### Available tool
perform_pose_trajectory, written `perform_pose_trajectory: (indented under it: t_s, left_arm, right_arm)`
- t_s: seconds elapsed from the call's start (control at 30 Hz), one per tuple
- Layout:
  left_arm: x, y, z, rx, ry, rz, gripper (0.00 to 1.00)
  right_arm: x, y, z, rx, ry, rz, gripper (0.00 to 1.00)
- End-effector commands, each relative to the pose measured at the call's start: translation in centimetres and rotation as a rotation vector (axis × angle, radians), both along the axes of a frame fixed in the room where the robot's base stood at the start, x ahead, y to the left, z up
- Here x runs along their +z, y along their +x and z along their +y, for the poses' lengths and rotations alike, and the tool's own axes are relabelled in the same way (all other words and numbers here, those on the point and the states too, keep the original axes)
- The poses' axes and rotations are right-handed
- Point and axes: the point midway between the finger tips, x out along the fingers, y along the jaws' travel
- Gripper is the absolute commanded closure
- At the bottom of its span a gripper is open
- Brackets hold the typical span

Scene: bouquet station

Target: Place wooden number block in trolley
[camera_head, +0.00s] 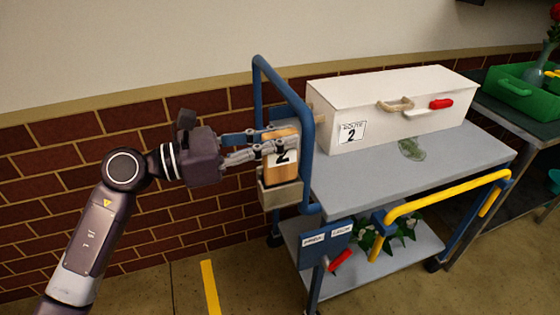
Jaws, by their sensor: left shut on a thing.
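The wooden number block (284,168) is light wood with a dark 2 on a pale label. It stands upright at a small beige holder (281,194) on the left end of the trolley (372,189), its lower end at or inside the holder's opening. My left gripper (276,148) comes in from the left and is shut on the block; its fingers cover part of the block's upper half. Whether the block rests on the holder's floor is hidden. My right gripper is not in view.
A white box (375,98) labelled route 2 stands on the trolley top, with a green leaf-like piece (411,149) in front. Blue uprights frame the holder; a yellow handle (445,199) is at the front right. A green crate (520,92) sits on a table at right.

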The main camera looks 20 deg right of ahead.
Motion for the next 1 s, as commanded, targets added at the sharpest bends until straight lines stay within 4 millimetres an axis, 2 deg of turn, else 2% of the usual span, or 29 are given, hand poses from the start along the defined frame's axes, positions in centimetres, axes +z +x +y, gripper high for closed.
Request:
perform_pose_trajectory:
  t_s: [0.13,0.3,0.4,0.97,1.0]
  left_arm:
    - [-1.3,0.0,0.0,0.0,-0.001,0.001,1.0]
    - [-4.0,0.0,0.0,0.0,0.0,0.003,1.0]
    - [-4.7,0.0,0.0,0.0,0.0,0.0,1.0]
    - [-5.0,0.0,0.0,0.0,0.0,-0.001,1.0]
    - [-5.0,0.0,0.0,0.0,0.0,-0.001,0.83]
  right_arm:
    - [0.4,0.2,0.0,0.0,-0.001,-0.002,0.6]
    - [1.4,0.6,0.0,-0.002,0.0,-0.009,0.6]
    - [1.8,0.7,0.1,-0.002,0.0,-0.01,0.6]
    - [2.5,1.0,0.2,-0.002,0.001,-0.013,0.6]
    - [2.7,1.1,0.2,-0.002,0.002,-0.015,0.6]
